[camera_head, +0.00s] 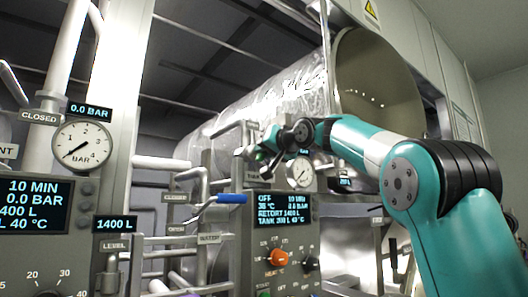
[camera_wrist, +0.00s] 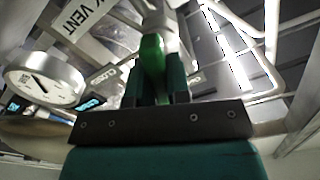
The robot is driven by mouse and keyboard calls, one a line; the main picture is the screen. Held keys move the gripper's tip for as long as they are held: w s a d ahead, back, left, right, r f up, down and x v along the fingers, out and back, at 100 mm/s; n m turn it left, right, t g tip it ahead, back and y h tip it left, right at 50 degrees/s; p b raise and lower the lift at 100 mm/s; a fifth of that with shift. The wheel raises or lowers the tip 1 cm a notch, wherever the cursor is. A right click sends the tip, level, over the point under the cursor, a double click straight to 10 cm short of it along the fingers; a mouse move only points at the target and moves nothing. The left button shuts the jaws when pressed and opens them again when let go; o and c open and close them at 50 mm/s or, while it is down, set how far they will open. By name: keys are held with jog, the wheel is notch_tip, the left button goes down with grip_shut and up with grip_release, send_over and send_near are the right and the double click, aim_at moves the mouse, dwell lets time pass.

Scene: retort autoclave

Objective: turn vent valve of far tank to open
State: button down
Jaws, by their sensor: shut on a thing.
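The vent valve's green handle (camera_wrist: 152,50) stands between my fingers in the wrist view. My gripper (camera_wrist: 154,72) is shut on it; it also shows in the head view (camera_head: 264,152), beside the pipes at the far control panel. A plate (camera_wrist: 82,22) with the partly cut-off lettering "K VENT" is left of the handle in the wrist view. The valve body is largely hidden by my gripper in the head view, so I cannot tell there how far the handle is turned.
A pressure gauge (camera_head: 302,173) sits just right of my gripper, above the far control panel (camera_head: 283,240). A blue lever (camera_head: 231,198) sticks out below. A nearer gauge (camera_head: 82,146) is at the left. The large silver vessel (camera_head: 270,98) lies behind.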

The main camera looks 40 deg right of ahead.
jog(key=shift+n+b, duration=0.4)
jog(key=shift+n, duration=1.9)
jog(key=c, duration=1.1)
grip_release()
jog(key=s+b, duration=0.1)
jog(key=s, duration=0.4)
jog(key=s+b, duration=0.2)
jog(key=s, duration=0.4)
jog(key=s+b, duration=0.1)
jog(key=s, duration=0.5)
jog(key=shift+s+d+b, duration=0.2)
jog(key=shift+d+b, duration=0.1)
jog(key=shift+b, duration=0.1)
